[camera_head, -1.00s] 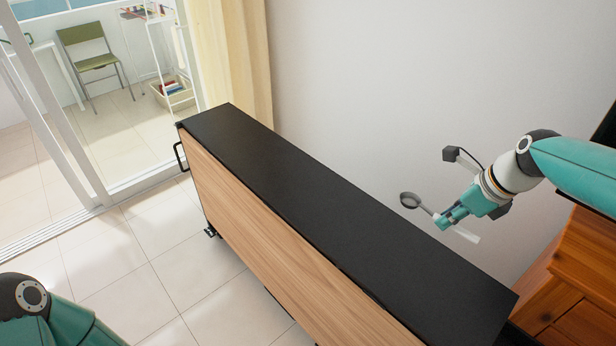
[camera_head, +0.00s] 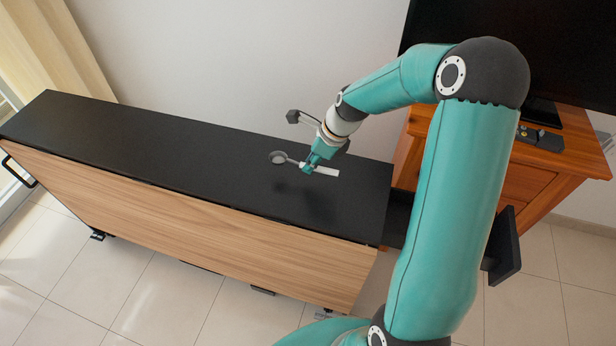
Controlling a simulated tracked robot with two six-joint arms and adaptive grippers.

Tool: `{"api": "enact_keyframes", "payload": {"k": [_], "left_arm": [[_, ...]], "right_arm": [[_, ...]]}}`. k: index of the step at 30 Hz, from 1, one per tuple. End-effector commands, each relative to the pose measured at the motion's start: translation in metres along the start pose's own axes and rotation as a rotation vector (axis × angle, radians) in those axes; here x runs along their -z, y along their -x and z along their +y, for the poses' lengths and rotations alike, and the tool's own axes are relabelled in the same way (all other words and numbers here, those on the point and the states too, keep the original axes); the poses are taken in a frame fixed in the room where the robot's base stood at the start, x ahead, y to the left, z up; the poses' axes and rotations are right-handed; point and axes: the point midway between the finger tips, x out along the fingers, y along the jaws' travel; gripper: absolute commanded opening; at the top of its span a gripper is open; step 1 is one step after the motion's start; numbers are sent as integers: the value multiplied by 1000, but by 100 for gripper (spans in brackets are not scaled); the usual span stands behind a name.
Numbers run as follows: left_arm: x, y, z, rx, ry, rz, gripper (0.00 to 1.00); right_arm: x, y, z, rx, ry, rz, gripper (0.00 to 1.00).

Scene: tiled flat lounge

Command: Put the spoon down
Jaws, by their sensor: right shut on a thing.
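The spoon (camera_head: 325,171) has a round grey bowl at its left end and a pale handle at its right end. My right gripper (camera_head: 308,169) is shut on the middle of the spoon. The spoon is over the right part of the black top of the long wooden cabinet (camera_head: 150,145). A dark shadow lies on the top just below it. I cannot tell for sure whether the spoon touches the surface. My left gripper is not in view.
The black top is clear to the left of the spoon. A wooden dresser (camera_head: 530,185) with a dark screen (camera_head: 570,50) stands at the right, close to my right arm. A pale wall is behind, a curtain (camera_head: 60,60) at the far left.

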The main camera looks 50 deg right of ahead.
Motion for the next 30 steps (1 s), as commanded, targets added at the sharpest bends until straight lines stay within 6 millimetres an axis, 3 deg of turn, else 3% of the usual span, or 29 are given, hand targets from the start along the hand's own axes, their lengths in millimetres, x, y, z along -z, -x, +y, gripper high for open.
{"api": "enact_keyframes", "payload": {"k": [14,24,25,28,30], "left_arm": [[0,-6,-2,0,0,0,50],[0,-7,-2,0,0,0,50],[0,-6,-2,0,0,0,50],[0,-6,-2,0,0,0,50],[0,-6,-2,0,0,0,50]], "right_arm": [[19,-45,0,-1,-2,1,0],[20,-48,0,1,-1,0,0],[20,-47,0,1,-1,0,22],[20,-47,0,1,-1,0,38],[20,-47,0,1,-1,0,42]]}}
